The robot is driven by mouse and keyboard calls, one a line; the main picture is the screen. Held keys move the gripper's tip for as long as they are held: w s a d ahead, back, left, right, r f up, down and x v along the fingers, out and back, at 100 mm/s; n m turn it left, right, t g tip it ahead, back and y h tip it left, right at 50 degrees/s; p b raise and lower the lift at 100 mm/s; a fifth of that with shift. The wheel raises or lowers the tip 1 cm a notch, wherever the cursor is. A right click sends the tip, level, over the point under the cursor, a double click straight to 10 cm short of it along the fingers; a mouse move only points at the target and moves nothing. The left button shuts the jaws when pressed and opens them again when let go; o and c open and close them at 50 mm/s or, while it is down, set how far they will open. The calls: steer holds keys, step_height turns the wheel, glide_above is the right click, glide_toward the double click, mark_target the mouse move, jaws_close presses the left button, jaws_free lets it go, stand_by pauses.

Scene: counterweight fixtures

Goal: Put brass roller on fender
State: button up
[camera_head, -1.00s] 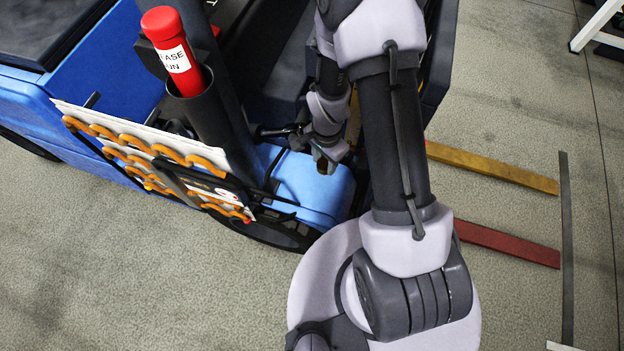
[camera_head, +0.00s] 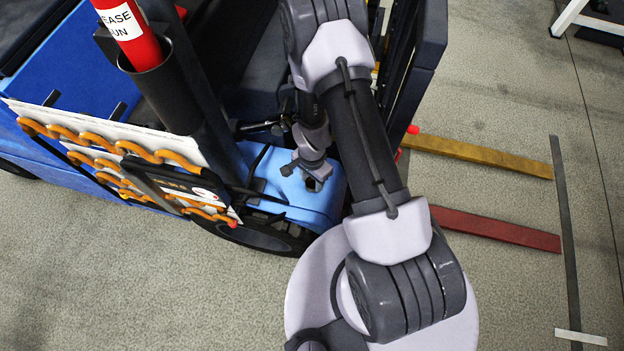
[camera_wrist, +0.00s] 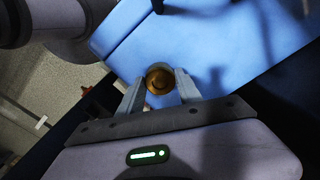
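The brass roller (camera_wrist: 160,79) sits between the two fingertips of my gripper (camera_wrist: 160,84) in the wrist view, seen end-on as a round brown-gold piece. The fingers are close against both its sides, so my gripper looks shut on it. In the head view my gripper (camera_head: 308,172) is over the right part of the blue fender (camera_head: 268,172), with the roller small and dark at its tip. The fender also fills much of the wrist view (camera_wrist: 225,45). Whether the roller touches the fender cannot be told.
A black tyre (camera_head: 262,236) lies below the fender. A board with orange coiled hose (camera_head: 110,150) and a red cylinder in a dark tube (camera_head: 135,35) stand left. Yellow (camera_head: 480,155) and red (camera_head: 495,230) forks reach right over open floor.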

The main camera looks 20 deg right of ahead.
steer(key=o, duration=0.4)
step_height(320, 180, up, 12)
steer(key=p, duration=0.6)
step_height(320, 180, up, 18)
steer(key=f+n+t, duration=0.1)
steer(key=n+t, duration=0.1)
glide_above(312, 182)
steer(key=w+a, duration=0.1)
steer(key=w, duration=0.1)
steer(key=s+a+r+n+t, duration=0.1)
steer(key=s+r+n, duration=0.1)
steer(key=s+r, duration=0.3)
steer(key=s+a+r+n+t+y, duration=0.1)
steer(key=s+a+r+n, duration=0.1)
steer(key=s+r, duration=0.3)
steer(key=s+a+r+n+t+y, duration=0.1)
steer(key=s+r, duration=0.4)
steer(key=r, duration=0.7)
steer(key=shift+a+n+t, duration=0.4)
steer(key=shift+a+n, duration=0.2)
steer(key=shift+a, duration=0.15)
steer(key=shift+f, duration=0.1)
